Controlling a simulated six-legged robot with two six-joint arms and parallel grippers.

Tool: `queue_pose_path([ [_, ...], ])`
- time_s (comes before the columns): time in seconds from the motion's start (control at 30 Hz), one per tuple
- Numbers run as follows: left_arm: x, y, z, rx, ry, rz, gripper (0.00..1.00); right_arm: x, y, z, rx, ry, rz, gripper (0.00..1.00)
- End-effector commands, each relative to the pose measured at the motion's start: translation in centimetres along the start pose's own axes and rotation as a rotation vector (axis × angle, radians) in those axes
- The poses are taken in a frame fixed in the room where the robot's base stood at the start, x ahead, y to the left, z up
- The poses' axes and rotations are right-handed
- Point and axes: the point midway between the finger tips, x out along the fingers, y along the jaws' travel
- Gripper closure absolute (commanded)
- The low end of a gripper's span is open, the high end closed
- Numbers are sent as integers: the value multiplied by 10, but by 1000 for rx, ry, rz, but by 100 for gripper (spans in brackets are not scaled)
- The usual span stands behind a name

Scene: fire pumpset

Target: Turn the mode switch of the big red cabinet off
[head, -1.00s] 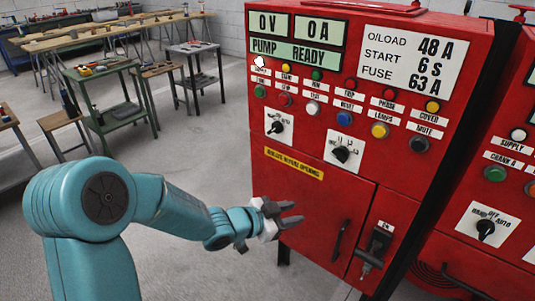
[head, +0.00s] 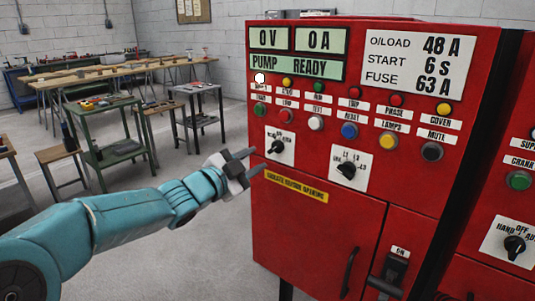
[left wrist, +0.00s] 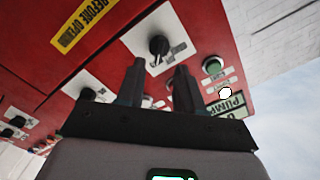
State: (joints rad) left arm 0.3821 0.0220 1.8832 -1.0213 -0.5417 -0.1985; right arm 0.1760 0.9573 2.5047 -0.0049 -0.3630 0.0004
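The big red cabinet (head: 320,225) fills the middle of the head view. On its front is a black rotary switch (head: 278,146) on a white plate, at the left; its knob points up and right, and its label is too small to read. A second rotary switch (head: 347,170) sits to its right. My left gripper (head: 255,161) is open and empty, its fingers apart, just left of and slightly below the left switch. In the left wrist view a black knob (left wrist: 158,46) shows beyond and between the open fingertips (left wrist: 158,68), apart from them. My right gripper is not in view.
Several push buttons and lamps, such as the blue one (head: 349,131), sit above the switches. A black door handle (head: 349,272) and an isolator lever (head: 386,286) are lower down. Another red cabinet (head: 480,205) stands at the right. Workbenches (head: 110,70) stand far left; the floor between is clear.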

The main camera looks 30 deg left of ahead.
Motion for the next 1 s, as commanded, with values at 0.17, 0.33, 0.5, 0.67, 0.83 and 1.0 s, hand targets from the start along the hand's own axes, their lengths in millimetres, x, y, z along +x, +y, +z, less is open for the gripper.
queue_pose_path([
  [0.17, 37, 1, -1, -2, 2, 2, 64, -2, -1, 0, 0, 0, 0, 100],
  [0.33, 56, 0, 0, 0, 1, 0, 64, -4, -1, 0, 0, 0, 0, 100],
  [0.5, 62, 0, 0, -1, 1, 0, 64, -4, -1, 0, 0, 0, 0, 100],
  [0.67, 62, 0, 0, -1, 1, 0, 64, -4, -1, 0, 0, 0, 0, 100],
  [0.83, 61, 0, 0, -1, 0, 0, 100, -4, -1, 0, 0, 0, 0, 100],
  [1.0, 61, 0, 0, -2, 0, 0, 100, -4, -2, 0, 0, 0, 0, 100],
])
